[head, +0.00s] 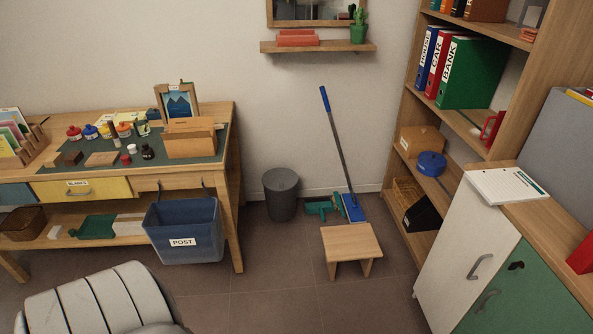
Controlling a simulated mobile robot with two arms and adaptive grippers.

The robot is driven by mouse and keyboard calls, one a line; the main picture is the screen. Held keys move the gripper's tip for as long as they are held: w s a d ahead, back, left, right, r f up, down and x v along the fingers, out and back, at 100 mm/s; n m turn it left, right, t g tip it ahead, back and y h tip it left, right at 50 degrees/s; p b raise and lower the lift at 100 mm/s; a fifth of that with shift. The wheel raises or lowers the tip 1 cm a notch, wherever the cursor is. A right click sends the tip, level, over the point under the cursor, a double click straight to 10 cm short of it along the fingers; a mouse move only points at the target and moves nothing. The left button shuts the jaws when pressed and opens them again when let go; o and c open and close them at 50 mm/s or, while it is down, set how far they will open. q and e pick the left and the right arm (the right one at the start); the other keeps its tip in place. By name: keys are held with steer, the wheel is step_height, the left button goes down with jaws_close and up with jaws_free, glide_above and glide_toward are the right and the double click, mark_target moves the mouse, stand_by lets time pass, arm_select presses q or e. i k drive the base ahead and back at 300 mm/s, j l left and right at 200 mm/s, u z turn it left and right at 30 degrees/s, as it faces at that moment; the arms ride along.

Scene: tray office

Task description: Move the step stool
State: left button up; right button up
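The step stool (350,243) is a small light-wood stool with a flat square top and two legs showing. It stands upright on the dark tiled floor, right of the middle of the head view. A blue mop or broom head (353,208) rests on the floor just behind it. Neither of my grippers is in view.
A grey bin (281,194) stands behind and left of the stool. The blue POST box (184,231) hangs from the desk. A bookshelf (447,120) and white cabinet (460,265) stand right. A pale ribbed chair-like shape (90,305) is lower left. Floor before the stool is clear.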

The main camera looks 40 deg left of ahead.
mark_target(342, 243)
steer(key=u, duration=0.95)
